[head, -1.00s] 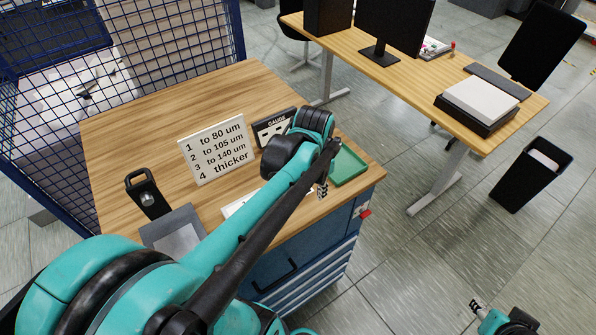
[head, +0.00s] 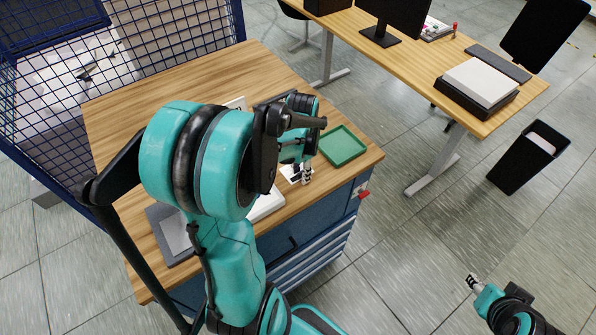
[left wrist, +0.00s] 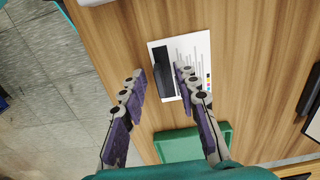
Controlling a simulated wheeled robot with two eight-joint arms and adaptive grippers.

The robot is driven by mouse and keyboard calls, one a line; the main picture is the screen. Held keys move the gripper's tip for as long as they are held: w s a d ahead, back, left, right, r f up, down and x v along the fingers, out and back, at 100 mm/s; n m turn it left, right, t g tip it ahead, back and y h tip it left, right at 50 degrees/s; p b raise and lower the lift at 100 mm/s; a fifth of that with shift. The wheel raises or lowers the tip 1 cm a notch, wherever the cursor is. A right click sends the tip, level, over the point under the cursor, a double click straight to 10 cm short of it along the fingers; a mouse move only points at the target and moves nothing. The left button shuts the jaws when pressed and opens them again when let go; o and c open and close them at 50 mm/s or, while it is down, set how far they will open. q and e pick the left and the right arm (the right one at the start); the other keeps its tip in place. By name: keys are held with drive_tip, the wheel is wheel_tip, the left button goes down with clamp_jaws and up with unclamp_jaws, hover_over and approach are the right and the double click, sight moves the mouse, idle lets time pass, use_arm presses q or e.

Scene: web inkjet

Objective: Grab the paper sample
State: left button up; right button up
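The paper sample (left wrist: 200,55) is a white sheet with thin dark lines, small colour patches and a black block, lying on the wooden table. In the head view only a small part of it shows beside my left gripper (head: 306,174). In the left wrist view my left gripper (left wrist: 160,73) is open, its fingertips apart over the sheet's left part, with nothing held. Whether the tips touch the sheet is unclear. My right gripper (head: 472,281) is at the lower right, over the floor, too small to read.
A green tray (head: 343,146) lies by the table's right edge, close to my left gripper. A grey flat plate (head: 160,217) lies at the table's front left. My left arm hides most of the number sign and the gauge sign. The table's back left is clear.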

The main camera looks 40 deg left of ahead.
use_arm(q)
clamp_jaws()
drive_tip(key=shift+r, duration=0.1)
